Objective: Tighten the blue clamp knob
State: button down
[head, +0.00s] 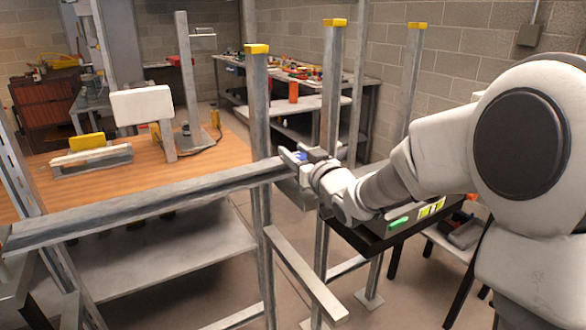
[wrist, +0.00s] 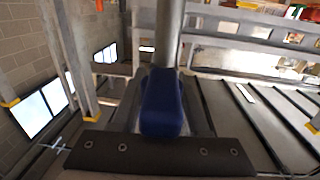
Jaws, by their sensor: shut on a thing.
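The blue clamp knob (wrist: 162,103) fills the middle of the wrist view, at the near end of a grey metal post or shaft (wrist: 168,35). In the head view only a small bit of the blue knob (head: 301,156) shows at my gripper. My gripper (head: 297,158) reaches left to the end of the long grey rail, beside a yellow-capped post. It is shut on the blue knob. The knob's far side and its contact with the clamp are hidden, so I cannot tell how tight it is.
A long grey rail (head: 150,203) runs left from the knob. Yellow-capped upright posts (head: 258,110) stand close around my gripper. A wood-topped bench (head: 205,150) lies behind the rail.

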jog(key=shift+w+d+f+m+t+h+b, duration=0.15)
jog(key=shift+m+t+h+b, duration=0.3)
jog(key=shift+m+h+b, duration=0.55)
jog(key=shift+s+d+m+t+h+b, duration=0.1)
jog(key=shift+m+t+h+b, duration=0.5)
jog(key=shift+h+b, duration=0.7)
jog(key=shift+w+d+r+m+h+p, duration=0.2)
jog(key=shift+m+h, duration=0.25)
jog(key=shift+h, duration=0.3)
jog(key=shift+s+d+f+m+h+p, duration=0.15)
jog(key=shift+m+h+p, duration=0.3)
jog(key=shift+h, duration=0.35)
jog(key=shift+w+d+r+m+h+p, duration=0.1)
jog(key=shift+r+m+h+p, duration=0.1)
jog(key=shift+m+h, duration=0.45)
jog(key=shift+s+d+m+g+h+p, duration=0.4)
jog(key=shift+d+m+g+h+p, duration=0.1)
jog(key=shift+m+g+h+p, duration=2.2)
jog(key=shift+s+d+m+g+h+p, duration=0.45)
jog(key=shift+m+g+h+p, duration=1.7)
jog(key=shift+h, duration=0.95)
jog(key=shift+s+d+m+g+h+p, duration=0.3)
jog(key=shift+d+m+g+h+p, duration=0.25)
jog(key=shift+m+g+h+p, duration=1.9)
jog(key=shift+m+t+h+p, duration=0.25)
jog(key=shift+h+p, duration=0.15)
jog(key=shift+h, duration=0.05)
jog(key=shift+c, duration=2.1)
grip_release()
